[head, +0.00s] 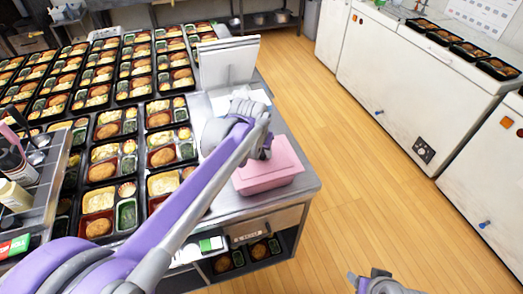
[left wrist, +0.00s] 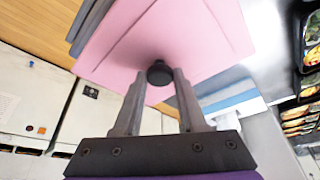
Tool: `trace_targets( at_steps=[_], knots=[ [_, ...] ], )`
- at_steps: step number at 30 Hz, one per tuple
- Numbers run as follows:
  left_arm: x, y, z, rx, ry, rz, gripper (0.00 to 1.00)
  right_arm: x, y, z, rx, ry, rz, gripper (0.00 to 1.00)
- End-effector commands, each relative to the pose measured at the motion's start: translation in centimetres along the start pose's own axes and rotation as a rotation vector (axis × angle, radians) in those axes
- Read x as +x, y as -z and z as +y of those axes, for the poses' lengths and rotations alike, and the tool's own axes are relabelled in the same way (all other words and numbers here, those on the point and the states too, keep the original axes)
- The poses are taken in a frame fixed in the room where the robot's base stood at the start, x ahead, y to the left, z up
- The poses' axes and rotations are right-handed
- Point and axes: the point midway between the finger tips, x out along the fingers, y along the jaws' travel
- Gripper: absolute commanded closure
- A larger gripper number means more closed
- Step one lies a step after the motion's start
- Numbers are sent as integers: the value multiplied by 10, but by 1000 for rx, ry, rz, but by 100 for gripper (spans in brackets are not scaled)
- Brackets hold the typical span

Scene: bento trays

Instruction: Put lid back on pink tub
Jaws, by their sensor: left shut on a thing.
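The pink tub (head: 270,181) sits near the right front corner of the steel table. Its pink lid (head: 284,153) is at the top of the tub; I cannot tell whether it is seated or slightly above the rim. In the left wrist view the lid (left wrist: 195,35) fills the upper middle, with a round black knob (left wrist: 160,73) on it. My left gripper (head: 262,155) is over the tub, and its fingers (left wrist: 159,78) are shut on the knob. My right gripper (head: 376,279) is low at the bottom edge, away from the table, too small to read.
Several filled bento trays (head: 160,185) cover the table to the left. A white upright board (head: 228,62) stands behind the tub. A caddy of bottles (head: 30,180) is at the left edge. White freezers (head: 420,90) line the right side, with open wooden floor (head: 330,150) between.

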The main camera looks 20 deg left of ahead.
Motion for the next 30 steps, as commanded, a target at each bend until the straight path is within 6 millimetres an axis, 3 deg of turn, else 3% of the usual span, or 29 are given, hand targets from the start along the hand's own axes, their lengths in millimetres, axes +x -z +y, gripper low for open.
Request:
trace_targets(
  at_steps=[8,9,14,20,25,30],
  knots=[
    [0,0,0,0,0,0,100,0,0,0,0,0,0,37],
    [0,0,0,0,0,0,54,0,0,0,0,0,0,37],
    [0,0,0,0,0,0,26,0,0,0,0,0,0,37],
    [0,0,0,0,0,0,25,0,0,0,0,0,0,37],
    [0,0,0,0,0,0,0,0,0,0,0,0,0,37],
    [0,0,0,0,0,0,0,0,0,0,0,0,0,37]
  ],
)
